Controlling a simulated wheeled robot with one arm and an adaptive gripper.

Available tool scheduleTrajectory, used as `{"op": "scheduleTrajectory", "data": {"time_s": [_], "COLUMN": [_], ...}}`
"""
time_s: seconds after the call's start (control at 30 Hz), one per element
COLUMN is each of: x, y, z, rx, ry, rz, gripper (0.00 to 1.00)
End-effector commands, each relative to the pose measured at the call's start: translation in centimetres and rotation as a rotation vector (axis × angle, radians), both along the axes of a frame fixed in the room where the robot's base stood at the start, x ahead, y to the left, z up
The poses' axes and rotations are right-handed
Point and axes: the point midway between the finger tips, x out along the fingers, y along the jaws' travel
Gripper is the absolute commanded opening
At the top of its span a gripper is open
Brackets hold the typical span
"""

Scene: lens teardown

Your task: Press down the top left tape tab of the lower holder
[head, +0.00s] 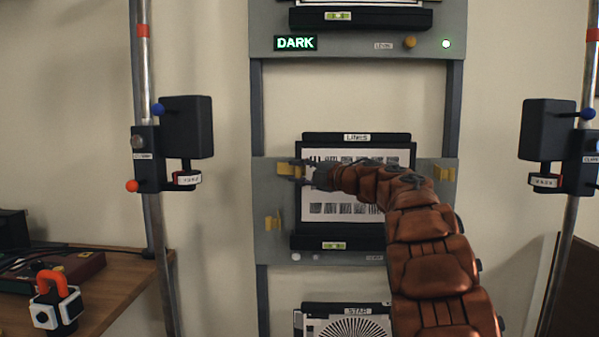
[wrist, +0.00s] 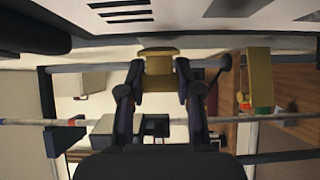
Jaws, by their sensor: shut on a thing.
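The lower holder (head: 264,190) is a grey panel that carries a chart labelled LINES (head: 377,210). The yellow top left tape tab (head: 286,169) is at the chart's upper left edge. My gripper (head: 303,172) reaches it from the right, across the chart. In the wrist view my gripper (wrist: 158,84) is shut on this tab (wrist: 159,62), with one finger on each side. Whether the tab lies flat on the chart cannot be told. A lower left tab (head: 273,223) sticks out from the holder, and it also shows in the wrist view (wrist: 258,75). A right tab (head: 445,172) is partly hidden.
My arm covers the chart's right part. An upper holder (head: 345,45) with a green DARK display (head: 295,43) is above, and a STAR chart (head: 345,320) is below. Black lamp boxes (head: 187,127) (head: 547,127) stand on poles at both sides. A wooden table (head: 115,290) is at left.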

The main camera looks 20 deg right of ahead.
Motion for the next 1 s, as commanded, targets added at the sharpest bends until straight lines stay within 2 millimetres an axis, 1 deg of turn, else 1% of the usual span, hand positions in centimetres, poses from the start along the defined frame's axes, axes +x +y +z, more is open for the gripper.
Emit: {"op": "scheduleTrajectory", "data": {"time_s": [0.03,0.07,0.3,0.57,0.7,0.87,1.0], "x": [0.1,0.1,0.0,-0.1,-0.5,-2.2,-4.6], "y": [0.3,0.3,0.0,-0.1,-0.4,-1.3,-2.4], "z": [0.1,0.2,0.1,0.0,0.1,0.1,0.1], "rx": [-0.001,-0.001,0.0,0.0,0.0,0.0,0.0], "ry": [-0.003,-0.002,-0.001,0.0,0.0,-0.001,0.001], "rz": [0.004,0.004,-0.001,-0.002,-0.003,-0.006,-0.005], "gripper": [0.0,0.37,0.6,0.6,0.6,0.6,0.6]}}
